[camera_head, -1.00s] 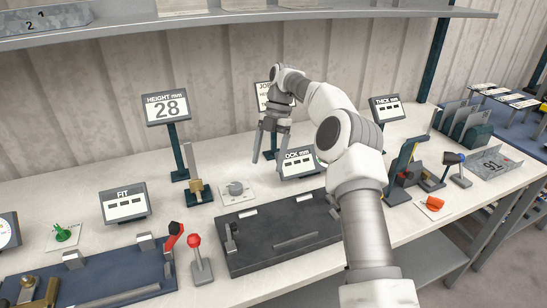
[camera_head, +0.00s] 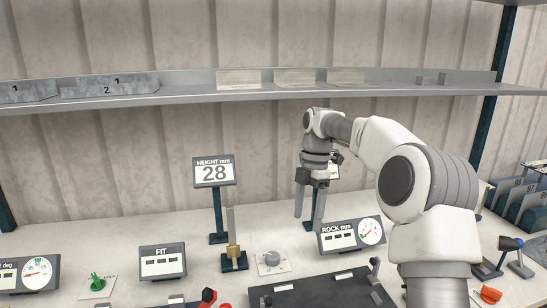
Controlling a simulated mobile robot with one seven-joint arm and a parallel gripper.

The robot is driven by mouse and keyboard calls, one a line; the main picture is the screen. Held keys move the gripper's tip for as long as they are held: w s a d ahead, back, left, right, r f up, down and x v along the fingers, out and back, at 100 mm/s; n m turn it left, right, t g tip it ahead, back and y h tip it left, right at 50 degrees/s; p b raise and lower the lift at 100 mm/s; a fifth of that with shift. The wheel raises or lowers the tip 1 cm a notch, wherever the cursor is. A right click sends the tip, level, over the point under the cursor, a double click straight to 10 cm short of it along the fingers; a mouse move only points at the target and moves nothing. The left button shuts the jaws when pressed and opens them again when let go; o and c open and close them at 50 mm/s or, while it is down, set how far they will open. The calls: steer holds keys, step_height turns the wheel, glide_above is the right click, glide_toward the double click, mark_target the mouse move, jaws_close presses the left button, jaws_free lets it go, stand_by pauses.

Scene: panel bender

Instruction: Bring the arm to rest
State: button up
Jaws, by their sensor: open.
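My gripper (camera_head: 309,206) hangs from my white and grey arm, which comes in from the lower right. Its two fingers point down, apart, with nothing between them. It shows in front of a dark sign post and partly covers the sign behind it. The fingertips appear above the bench, left of and above the ROCK mm display (camera_head: 350,236). The gripper touches nothing that I can see.
A HEIGHT mm display (camera_head: 214,173) reading 28 stands to the left on a post. A FIT display (camera_head: 162,262), a grey knob (camera_head: 272,260) and a black plate (camera_head: 325,290) are on the bench. A metal shelf (camera_head: 200,97) runs above, holding grey parts and plates.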

steer(key=s+d+r+m+t+h, duration=0.1)
steer(key=s+r+m+t, duration=0.1)
steer(key=s+r+m, duration=0.35)
steer(key=s+r+m+t+h, duration=0.1)
steer(key=s+r+m+t, duration=0.15)
steer(key=s+m, duration=0.55)
steer(key=s+d+f+m+t, duration=0.1)
steer(key=s+f+m, duration=0.1)
steer(key=s+m, duration=0.3)
steer(key=s+d+f+m+t, duration=0.2)
steer(key=s+m, duration=0.3)
steer(key=s, duration=0.9)
steer(key=shift+d+f+y, duration=0.2)
steer(key=shift+d+y, duration=0.05)
steer(key=shift+y, duration=0.15)
steer(key=shift+w, duration=0.1)
steer(key=c, duration=0.5)
steer(key=shift+a, duration=0.15)
